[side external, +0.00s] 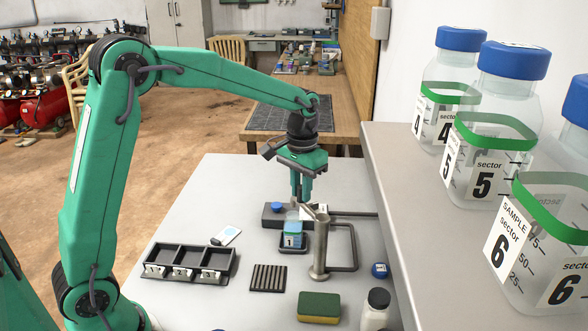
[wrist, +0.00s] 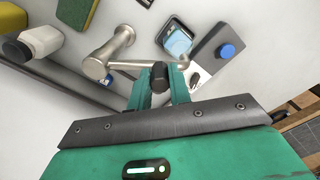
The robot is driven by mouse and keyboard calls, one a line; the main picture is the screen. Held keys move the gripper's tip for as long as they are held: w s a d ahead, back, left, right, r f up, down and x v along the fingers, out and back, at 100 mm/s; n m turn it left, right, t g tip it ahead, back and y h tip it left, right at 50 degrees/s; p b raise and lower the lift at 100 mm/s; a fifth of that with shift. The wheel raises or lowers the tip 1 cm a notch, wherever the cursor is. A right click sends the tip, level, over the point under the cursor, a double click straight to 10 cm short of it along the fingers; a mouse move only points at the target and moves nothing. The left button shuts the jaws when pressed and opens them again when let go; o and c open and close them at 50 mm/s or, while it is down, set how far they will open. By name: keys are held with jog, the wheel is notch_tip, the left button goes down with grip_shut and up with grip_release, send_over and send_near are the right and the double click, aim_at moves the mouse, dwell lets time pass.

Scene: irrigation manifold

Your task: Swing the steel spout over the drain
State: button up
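The steel spout (side external: 319,246) is an upright post with a short angled arm on top. A thin steel bar runs right from the post behind a black knob (wrist: 160,73). My gripper (side external: 300,197) points down beside the spout top. In the wrist view the knob sits between its two fingers, but I cannot tell if they press it. The bottle, labelled 1 (side external: 292,238), stands in a dark square tray (side external: 291,251). I cannot identify the drain for certain.
A dark box with a blue button (side external: 277,207) stands behind the bottle. A black tube frame (side external: 353,250) is right of the post. A sponge (side external: 319,307), white bottle (side external: 376,310), ribbed dark pad (side external: 268,278) and compartment tray (side external: 190,262) lie in front. A shelf with large jars (side external: 490,140) rises at right.

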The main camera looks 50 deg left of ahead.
grip_shut()
jog(key=shift+s, duration=0.1)
jog(key=s+d+n, duration=0.3)
jog(key=s+n, duration=0.5)
jog(key=n, duration=0.5)
jog(key=shift+s+d, duration=0.15)
jog(key=shift+d, duration=0.25)
jog(key=shift+r+n, duration=0.1)
jog(key=shift+n, duration=0.2)
jog(key=o, duration=0.7)
grip_release()
